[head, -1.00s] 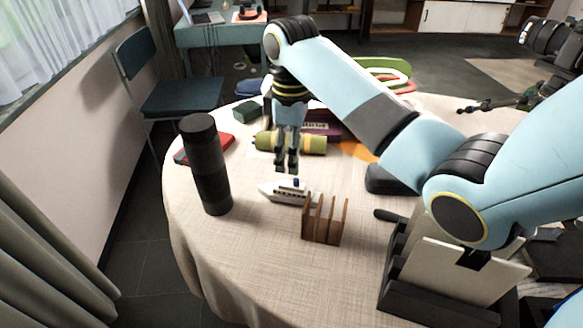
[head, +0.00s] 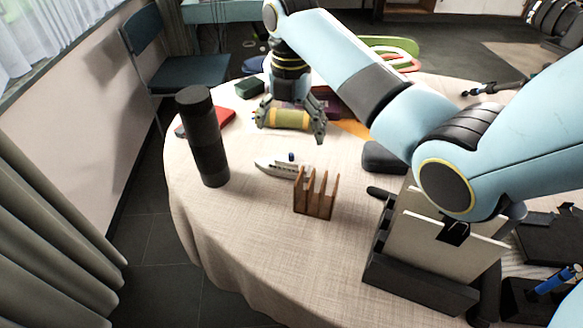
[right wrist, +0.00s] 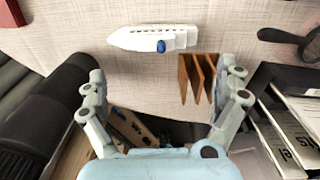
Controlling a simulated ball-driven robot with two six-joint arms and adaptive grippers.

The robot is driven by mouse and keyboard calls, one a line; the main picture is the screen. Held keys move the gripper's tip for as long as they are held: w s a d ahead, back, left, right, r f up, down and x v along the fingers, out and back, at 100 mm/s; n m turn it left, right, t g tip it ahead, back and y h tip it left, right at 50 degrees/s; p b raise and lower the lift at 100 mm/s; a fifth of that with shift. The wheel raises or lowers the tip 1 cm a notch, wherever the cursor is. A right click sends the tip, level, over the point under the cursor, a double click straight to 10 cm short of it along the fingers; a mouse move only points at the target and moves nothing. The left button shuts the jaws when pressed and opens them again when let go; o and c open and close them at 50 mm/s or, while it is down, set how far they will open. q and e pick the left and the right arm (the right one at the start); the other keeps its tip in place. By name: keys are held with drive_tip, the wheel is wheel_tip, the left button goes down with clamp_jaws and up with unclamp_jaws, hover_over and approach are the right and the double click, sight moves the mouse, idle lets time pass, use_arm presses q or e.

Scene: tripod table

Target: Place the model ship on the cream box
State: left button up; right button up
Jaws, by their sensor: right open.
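The model ship (head: 280,168) is small and white with a blue funnel. It lies upright on the tablecloth in the head view, its bow to the left, and also shows near the top of the right wrist view (right wrist: 145,38). My right gripper (head: 291,124) is open and empty, its fingers spread apart above the table beyond the ship. In the right wrist view its fingers (right wrist: 165,97) stand apart, with the ship ahead of them and not touched. I cannot clearly pick out the cream box. My left gripper is not in view.
A brown wooden rack (head: 315,195) stands right beside the ship. A tall black cylinder (head: 204,138) stands to the left. A yellow-green bottle (head: 287,117) lies beyond the ship. A dark holder with a cream panel (head: 430,252) stands at front right. The cloth front left is clear.

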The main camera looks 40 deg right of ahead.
sight(289, 159)
wheel_tip(289, 159, down, 10)
drive_tip(key=shift+w+a+r+b, duration=0.15)
drive_tip(key=shift+r+b, duration=0.1)
drive_tip(key=shift+b, duration=0.35)
drive_tip(key=c, duration=1.2)
drive_tip(key=shift+c, duration=0.2)
drive_tip(key=shift+r, duration=0.15)
